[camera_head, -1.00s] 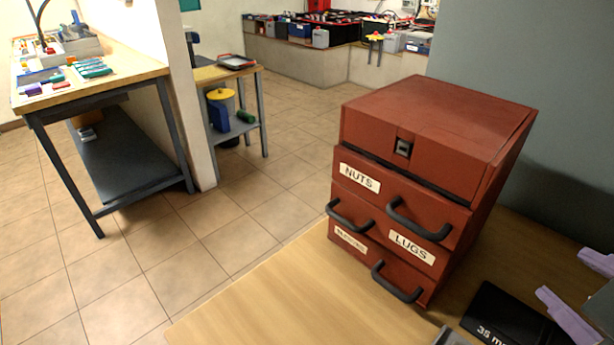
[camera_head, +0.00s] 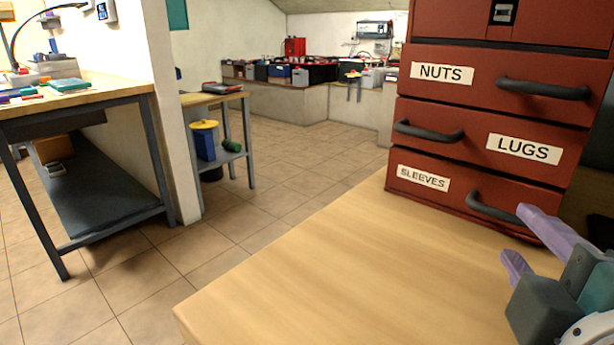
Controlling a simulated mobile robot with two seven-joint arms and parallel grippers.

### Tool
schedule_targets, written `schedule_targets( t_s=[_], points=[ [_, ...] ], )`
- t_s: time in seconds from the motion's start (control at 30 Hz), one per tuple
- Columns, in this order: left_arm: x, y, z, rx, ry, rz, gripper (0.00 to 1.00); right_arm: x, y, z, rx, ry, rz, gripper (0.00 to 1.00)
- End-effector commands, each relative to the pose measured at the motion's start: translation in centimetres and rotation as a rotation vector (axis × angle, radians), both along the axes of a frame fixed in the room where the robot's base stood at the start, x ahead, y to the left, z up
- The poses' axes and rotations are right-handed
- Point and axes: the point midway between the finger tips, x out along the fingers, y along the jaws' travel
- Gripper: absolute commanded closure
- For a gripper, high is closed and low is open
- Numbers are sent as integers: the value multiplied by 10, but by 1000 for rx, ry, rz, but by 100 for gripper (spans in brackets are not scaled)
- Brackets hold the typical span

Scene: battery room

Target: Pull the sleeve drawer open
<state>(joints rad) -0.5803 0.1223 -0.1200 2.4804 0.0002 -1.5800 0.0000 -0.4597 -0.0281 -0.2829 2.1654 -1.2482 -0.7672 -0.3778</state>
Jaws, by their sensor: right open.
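A red drawer cabinet (camera_head: 488,119) stands on the wooden table at the right. Its drawers are labelled NUTS, LUGS and SLEEVES from top to bottom, and all look shut. The sleeve drawer (camera_head: 410,191) is the lowest, with a dark curved handle (camera_head: 493,209) at its right. My right gripper (camera_head: 514,236) is at the lower right with purple fingers, open and empty. Its fingertips are close to the sleeve drawer's handle in the picture; I cannot tell whether they touch. One finger overlaps the right end of the handle. My left gripper is not in view.
The wooden tabletop (camera_head: 330,270) in front of the cabinet is clear. A workbench (camera_head: 90,97) with small items stands at the left beside a white wall end. A small side table (camera_head: 215,97) and a counter with batteries are farther back.

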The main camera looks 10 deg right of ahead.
Motion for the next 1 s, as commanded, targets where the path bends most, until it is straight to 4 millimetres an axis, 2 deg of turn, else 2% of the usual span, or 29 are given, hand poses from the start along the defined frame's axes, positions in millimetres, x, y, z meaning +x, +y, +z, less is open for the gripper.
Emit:
schedule_targets(
  t_s=[0.1, 0.3, 0.67, 1.0],
  points=[
    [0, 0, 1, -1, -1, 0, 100, 21, -11, -4, -3, -2, 0, 56],
    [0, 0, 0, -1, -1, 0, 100, 45, -22, -10, 0, 0, 0, 56],
    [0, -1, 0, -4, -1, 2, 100, 51, -26, -12, 3, 1, -1, 56],
    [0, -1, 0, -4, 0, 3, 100, 51, -26, -12, 3, 1, -1, 92]
  ],
)
